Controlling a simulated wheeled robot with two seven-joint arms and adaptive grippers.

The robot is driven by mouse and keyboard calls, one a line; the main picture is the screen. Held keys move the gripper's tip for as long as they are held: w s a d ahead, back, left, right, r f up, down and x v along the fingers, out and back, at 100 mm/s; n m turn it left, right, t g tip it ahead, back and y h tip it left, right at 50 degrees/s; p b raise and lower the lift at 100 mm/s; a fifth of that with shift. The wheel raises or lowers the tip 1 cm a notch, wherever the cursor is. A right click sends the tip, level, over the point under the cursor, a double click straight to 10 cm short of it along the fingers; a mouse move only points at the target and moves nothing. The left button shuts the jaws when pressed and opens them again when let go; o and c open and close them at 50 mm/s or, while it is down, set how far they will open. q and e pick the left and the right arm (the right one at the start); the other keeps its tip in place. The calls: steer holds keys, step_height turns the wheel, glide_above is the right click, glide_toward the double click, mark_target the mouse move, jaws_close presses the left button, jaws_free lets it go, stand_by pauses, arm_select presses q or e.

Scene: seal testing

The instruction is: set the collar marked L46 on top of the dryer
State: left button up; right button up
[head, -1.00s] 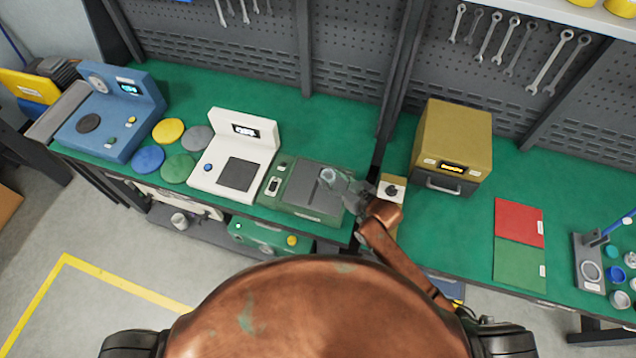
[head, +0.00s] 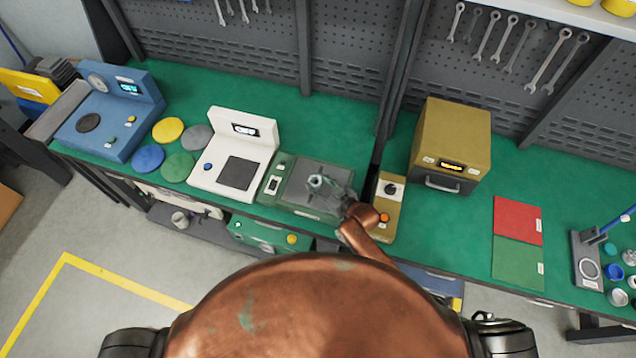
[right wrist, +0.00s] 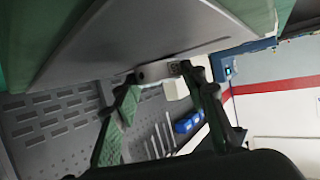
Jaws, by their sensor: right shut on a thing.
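My right gripper (head: 326,187) is shut on a small grey ring-shaped collar (head: 315,181), held over the grey plate of the green machine (head: 304,206). I cannot tell if the collar touches the plate. In the right wrist view the fingers (right wrist: 160,76) close on a grey piece (right wrist: 174,68) with a small mark that I cannot read. A mustard box (head: 452,135) with a lit display and a front handle stands to the right; which machine is the dryer I cannot read. My left gripper is not in view.
A white machine (head: 222,178) stands left of the green one, and a blue machine (head: 118,130) further left. A mustard control box (head: 385,222) with a knob stands right of my gripper. Red (head: 518,220) and green (head: 518,262) panels lie at the right, near several small rings.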

steer(key=o, duration=1.4)
steer(key=shift+f, duration=0.1)
steer(key=shift+s+d+r, duration=0.1)
steer(key=shift+r, duration=0.1)
steer(key=v, duration=1.1)
steer(key=shift+s+d+r, duration=0.2)
steer(key=shift+s+r, duration=0.05)
